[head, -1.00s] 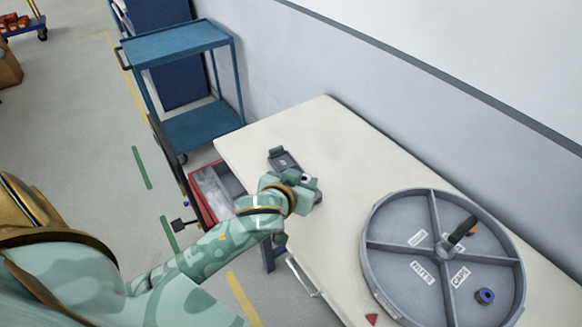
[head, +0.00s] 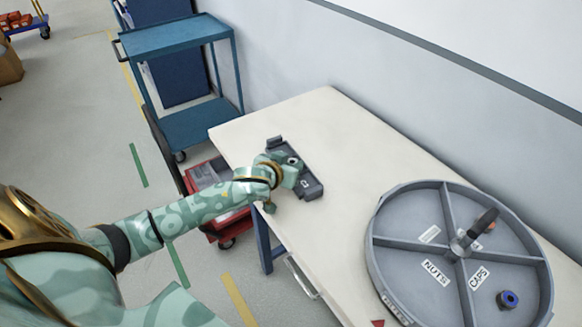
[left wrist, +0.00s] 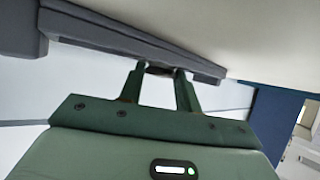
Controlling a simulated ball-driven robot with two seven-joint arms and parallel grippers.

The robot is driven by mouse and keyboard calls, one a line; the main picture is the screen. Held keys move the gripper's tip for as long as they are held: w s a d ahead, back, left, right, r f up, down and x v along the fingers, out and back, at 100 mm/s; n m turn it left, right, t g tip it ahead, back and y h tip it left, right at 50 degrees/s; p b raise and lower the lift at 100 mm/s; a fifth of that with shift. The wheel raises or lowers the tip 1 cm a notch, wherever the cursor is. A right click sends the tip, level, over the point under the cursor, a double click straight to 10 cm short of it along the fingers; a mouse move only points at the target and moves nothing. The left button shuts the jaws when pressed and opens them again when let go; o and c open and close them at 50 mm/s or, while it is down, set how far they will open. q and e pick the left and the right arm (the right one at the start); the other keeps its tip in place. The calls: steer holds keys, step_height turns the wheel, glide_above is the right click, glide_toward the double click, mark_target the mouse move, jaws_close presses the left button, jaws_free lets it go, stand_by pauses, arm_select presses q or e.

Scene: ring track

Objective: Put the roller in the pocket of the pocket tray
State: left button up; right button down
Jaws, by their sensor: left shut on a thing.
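The pocket tray (head: 312,190) is a long dark grey piece with raised ends, lying on the cream table near its left end. My left gripper (head: 292,172) is over the middle of the tray and hides part of it, including most of the pocket area. In the left wrist view the gripper (left wrist: 160,74) is shut on a small dark thing (left wrist: 159,70), probably the roller, close to the grey tray (left wrist: 120,38). Most of the held thing is hidden between the fingers, and I cannot tell whether it touches the tray. My right gripper is not in view.
A round grey divided tray (head: 418,205) with labelled sections stands to the right, holding a blue ringed part (head: 508,299) and an orange one. The table between the trays is clear.

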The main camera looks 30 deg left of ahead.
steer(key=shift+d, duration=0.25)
arm_select(q)
steer(key=shift+f, duration=0.15)
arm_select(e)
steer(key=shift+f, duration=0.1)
arm_select(q)
steer(key=o, duration=1)
steer(key=shift+s+d+r+p, duration=0.1)
steer(key=shift+s+r+p, duration=0.15)
steer(key=shift+p, duration=0.05)
steer(key=p+v, duration=0.3)
steer(key=v, duration=0.7)
steer(key=shift+s+r+p, duration=0.1)
steer(key=shift+s+p, duration=0.1)
steer(key=shift+p, duration=0.15)
steer(key=shift+s+r, duration=0.2)
steer(key=shift+s, duration=0.3)
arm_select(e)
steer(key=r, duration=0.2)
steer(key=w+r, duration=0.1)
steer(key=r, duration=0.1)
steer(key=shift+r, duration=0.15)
